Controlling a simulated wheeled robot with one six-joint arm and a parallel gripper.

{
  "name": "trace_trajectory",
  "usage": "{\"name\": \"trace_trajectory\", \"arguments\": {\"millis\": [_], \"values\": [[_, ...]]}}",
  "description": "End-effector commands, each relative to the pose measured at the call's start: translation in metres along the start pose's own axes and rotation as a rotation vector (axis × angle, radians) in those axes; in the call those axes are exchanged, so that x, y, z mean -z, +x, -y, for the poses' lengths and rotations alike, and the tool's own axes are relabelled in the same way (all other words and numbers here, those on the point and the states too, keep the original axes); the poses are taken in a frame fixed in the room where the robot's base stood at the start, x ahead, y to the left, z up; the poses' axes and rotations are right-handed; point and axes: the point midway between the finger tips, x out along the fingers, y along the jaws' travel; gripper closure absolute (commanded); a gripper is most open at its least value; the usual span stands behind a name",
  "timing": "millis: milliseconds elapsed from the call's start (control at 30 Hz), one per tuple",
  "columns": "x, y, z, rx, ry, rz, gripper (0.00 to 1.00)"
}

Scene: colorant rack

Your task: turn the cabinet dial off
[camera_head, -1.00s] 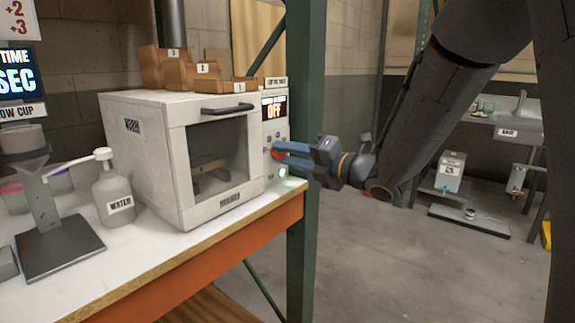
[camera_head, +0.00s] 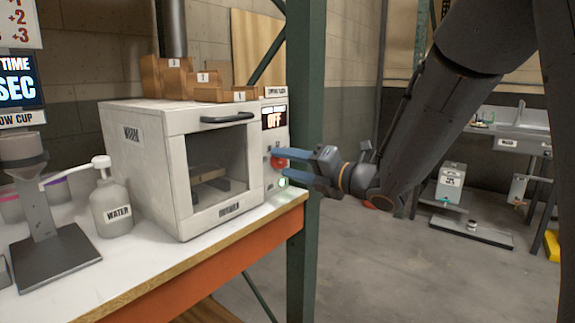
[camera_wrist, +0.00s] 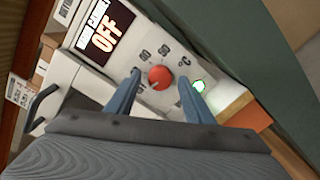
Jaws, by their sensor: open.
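The white cabinet (camera_head: 165,150) stands on the bench, its front door with a dark window shut. In the head view the dial (camera_head: 277,160) is partly hidden by a finger. My gripper (camera_wrist: 158,97) is open, with one blue finger on each side of the dial. I cannot tell whether the fingers touch it.
A lit green button (camera_wrist: 199,86) is on the panel near one finger. A green post (camera_head: 305,150) stands right beside the cabinet. A WATER pump bottle (camera_head: 111,205) and a dark stand (camera_head: 50,255) are to the left on the bench.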

Motion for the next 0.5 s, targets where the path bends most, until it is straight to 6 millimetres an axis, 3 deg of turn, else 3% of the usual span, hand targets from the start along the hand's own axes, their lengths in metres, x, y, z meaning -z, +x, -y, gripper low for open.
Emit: {"name": "trace_trajectory", "arguments": {"millis": [167, 500], "values": [[-0.001, -0.005, 0.0, 0.0, 0.0, 0.001, 0.52], [-0.002, -0.057, 0.001, 0.002, 0.0, 0.004, 0.52]]}}
